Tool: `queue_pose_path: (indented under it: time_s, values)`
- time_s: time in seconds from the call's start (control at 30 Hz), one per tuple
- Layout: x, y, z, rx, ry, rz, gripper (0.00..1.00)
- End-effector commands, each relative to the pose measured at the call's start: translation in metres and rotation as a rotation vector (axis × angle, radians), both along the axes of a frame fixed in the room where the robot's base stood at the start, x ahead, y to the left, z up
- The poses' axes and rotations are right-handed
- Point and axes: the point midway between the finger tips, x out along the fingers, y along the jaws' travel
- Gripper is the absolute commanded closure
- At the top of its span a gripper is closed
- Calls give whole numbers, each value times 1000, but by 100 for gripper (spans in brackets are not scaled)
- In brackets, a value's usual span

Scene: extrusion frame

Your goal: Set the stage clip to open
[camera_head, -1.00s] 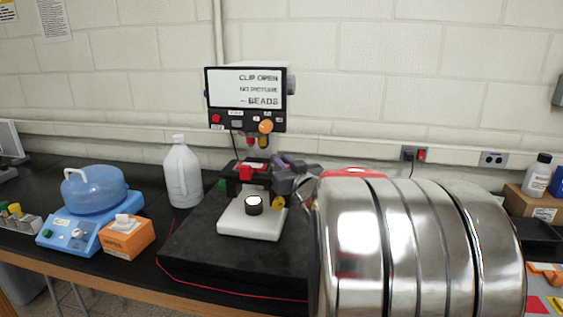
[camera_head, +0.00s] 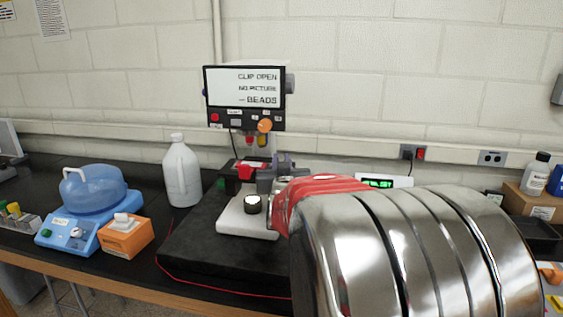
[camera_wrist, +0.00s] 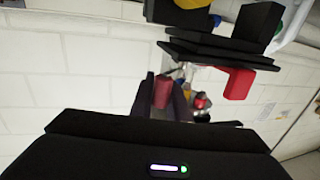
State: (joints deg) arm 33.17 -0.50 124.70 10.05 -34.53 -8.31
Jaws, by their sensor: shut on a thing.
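The microscope stage (camera_wrist: 215,50) is black and carries a bright red block, likely part of the stage clip (camera_wrist: 238,83). In the head view the red of the clip (camera_head: 247,165) shows just left of my gripper (camera_head: 275,172). In the wrist view my gripper (camera_wrist: 165,95) has its purple-grey fingers shut on a dark red piece, beside the bright red block. I cannot tell whether this piece belongs to the clip. The screen (camera_head: 245,87) reads CLIP OPEN, NO PICTURE, BEADS. My arm hides the stage's right side.
The white microscope base (camera_head: 240,220) stands on a black slab (camera_head: 200,250). A white jug (camera_head: 182,172), an orange box (camera_head: 127,237) and a blue device (camera_head: 72,230) stand to the left. My shiny arm fills the right foreground. Objectives (camera_wrist: 200,105) hang close to my fingers.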

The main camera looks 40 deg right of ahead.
Motion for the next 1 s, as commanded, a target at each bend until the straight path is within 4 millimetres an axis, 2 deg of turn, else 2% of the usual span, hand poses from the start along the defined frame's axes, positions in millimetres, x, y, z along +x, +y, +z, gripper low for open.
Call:
queue_pose_path:
  time_s: [1.0]
  values:
    - [-5,5,2,-3,-3,-294,100]
